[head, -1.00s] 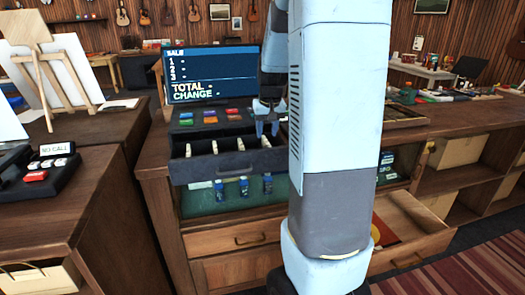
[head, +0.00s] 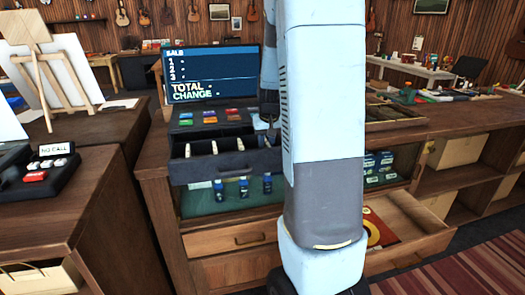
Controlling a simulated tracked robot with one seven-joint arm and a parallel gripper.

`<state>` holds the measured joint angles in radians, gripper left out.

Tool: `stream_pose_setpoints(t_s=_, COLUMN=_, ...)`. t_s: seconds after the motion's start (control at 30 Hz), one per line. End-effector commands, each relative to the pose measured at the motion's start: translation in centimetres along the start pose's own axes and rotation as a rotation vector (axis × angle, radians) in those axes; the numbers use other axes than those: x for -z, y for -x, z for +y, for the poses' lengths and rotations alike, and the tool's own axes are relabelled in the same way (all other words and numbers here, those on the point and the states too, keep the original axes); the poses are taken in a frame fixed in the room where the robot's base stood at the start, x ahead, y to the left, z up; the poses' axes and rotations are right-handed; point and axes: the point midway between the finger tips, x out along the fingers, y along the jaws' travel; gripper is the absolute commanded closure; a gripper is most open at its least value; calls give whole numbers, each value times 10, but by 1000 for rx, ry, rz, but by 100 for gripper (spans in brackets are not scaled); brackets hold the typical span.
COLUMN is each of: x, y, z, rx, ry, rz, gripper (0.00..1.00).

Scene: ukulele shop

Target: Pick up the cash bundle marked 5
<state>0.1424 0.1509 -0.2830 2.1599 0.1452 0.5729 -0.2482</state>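The open black cash drawer (head: 225,168) of the register holds upright pale cash bundles in separate slots: a left one (head: 188,150), a middle one (head: 214,147) and a right one (head: 241,144). No number on them is readable, so I cannot tell which is marked 5. My gripper (head: 270,134) is at the right end of the drawer, low over its rightmost slots.
The register screen (head: 212,75) and coloured keys (head: 210,115) stand behind the drawer. Blue items (head: 243,187) show below it. An open wooden drawer (head: 405,232) juts out at lower right. A card reader (head: 42,170) sits on the left counter.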

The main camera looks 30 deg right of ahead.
Motion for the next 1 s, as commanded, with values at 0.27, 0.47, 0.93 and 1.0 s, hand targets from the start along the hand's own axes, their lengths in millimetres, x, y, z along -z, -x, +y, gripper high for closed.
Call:
stream_pose_setpoints(t_s=0.27, x=0, y=0, z=0, rx=0, ry=0, rz=0, gripper=100)
stream_pose_setpoints(t_s=0.47, x=0, y=0, z=0, rx=0, ry=1, rz=0, gripper=100)
stream_pose_setpoints(t_s=0.93, x=12, y=40, z=-1, rx=1, ry=1, rz=6, gripper=100)
stream_pose_setpoints(t_s=1.0, x=15, y=53, z=0, rx=0, ry=2, rz=5, gripper=100)
